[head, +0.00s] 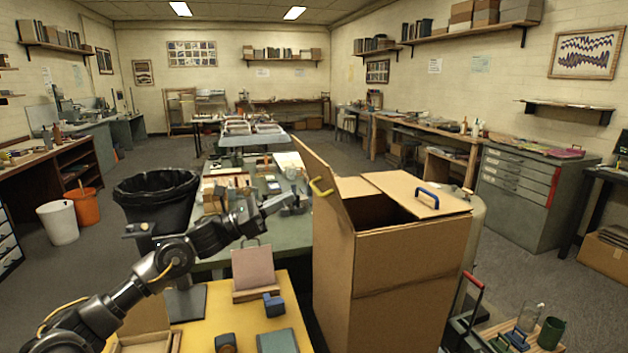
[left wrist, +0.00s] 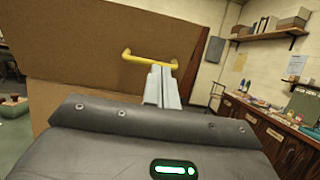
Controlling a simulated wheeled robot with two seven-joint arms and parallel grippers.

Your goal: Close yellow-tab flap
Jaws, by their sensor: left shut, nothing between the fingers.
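A tall cardboard box (head: 375,275) stands right of the yellow table. Its yellow-tab flap (head: 308,163) is raised and leans outward to the left, with the yellow tab (head: 322,187) on its outer side. The opposite flap (head: 395,184), with a blue tab (head: 428,195), lies roughly flat over the right part of the opening. The dark opening shows between them. My left gripper (head: 285,201) is left of the raised flap, shut and empty. In the left wrist view, its fingertips (left wrist: 158,69) are just below the yellow tab (left wrist: 150,59); contact is unclear. My right gripper is not in view.
A black bin (head: 155,195) stands behind the arm. A crate with a red handle (head: 475,290) stands right of the box.

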